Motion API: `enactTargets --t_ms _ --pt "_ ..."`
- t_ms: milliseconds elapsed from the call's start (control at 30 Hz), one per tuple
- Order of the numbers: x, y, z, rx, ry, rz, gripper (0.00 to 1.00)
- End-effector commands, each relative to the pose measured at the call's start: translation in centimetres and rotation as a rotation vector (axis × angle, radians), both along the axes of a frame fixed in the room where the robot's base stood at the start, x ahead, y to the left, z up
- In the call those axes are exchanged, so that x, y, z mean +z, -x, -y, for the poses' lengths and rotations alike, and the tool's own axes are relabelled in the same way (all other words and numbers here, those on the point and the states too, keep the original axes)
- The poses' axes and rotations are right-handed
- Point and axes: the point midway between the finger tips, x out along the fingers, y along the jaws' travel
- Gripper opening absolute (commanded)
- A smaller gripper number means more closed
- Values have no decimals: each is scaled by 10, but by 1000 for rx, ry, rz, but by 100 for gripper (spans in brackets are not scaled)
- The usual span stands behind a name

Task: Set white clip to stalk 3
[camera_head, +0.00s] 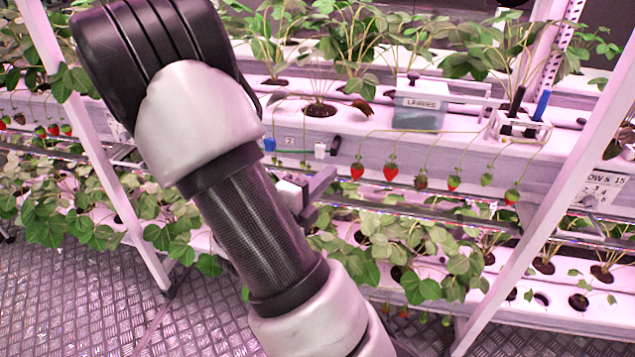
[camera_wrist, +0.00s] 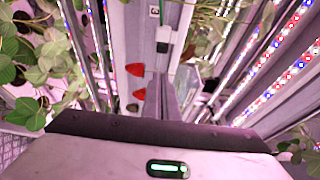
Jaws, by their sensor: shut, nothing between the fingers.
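A white clip (camera_head: 320,150) sits on the front of the white gutter, right of a small label reading 2. In the wrist view a white block with a dark lower part (camera_wrist: 163,35), which looks like this clip, sits just below a label reading 3 (camera_wrist: 155,12). My gripper (camera_head: 328,178) is just below and in front of the clip, apart from it. In the wrist view its fingers (camera_wrist: 163,88) are shut with nothing between them. Several berry stalks (camera_head: 425,150) hang over the gutter to the right; which is stalk 3 I cannot tell.
A blue clip (camera_head: 269,145) is left of the white one. Red strawberries (camera_head: 390,172) hang close to my gripper's right. A clear box marked LEAVES (camera_head: 418,112) and a pen holder (camera_head: 518,128) stand on the gutter. Slanted white posts (camera_head: 560,190) flank the rack.

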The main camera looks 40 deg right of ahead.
Motion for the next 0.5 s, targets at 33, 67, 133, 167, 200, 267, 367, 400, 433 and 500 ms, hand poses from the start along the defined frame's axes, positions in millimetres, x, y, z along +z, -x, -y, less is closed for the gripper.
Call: enactTargets --t_ms 33,67,133,167,200,267,367,400,433,500 --pt "-2 -2 12 -7 1 3 0" --pt "-2 -5 18 -6 1 3 0" --pt "-2 -10 33 -7 0 2 0" --pt "-2 -13 39 -6 1 3 0" --pt "-2 -16 47 -6 -1 4 0" --pt "-2 -20 58 -6 1 4 0" --pt "-2 -35 49 3 -2 5 0" --pt "-1 -39 45 4 -2 5 0" --pt "-1 -41 43 2 -2 5 0" --pt "-1 -47 38 1 -1 4 0"
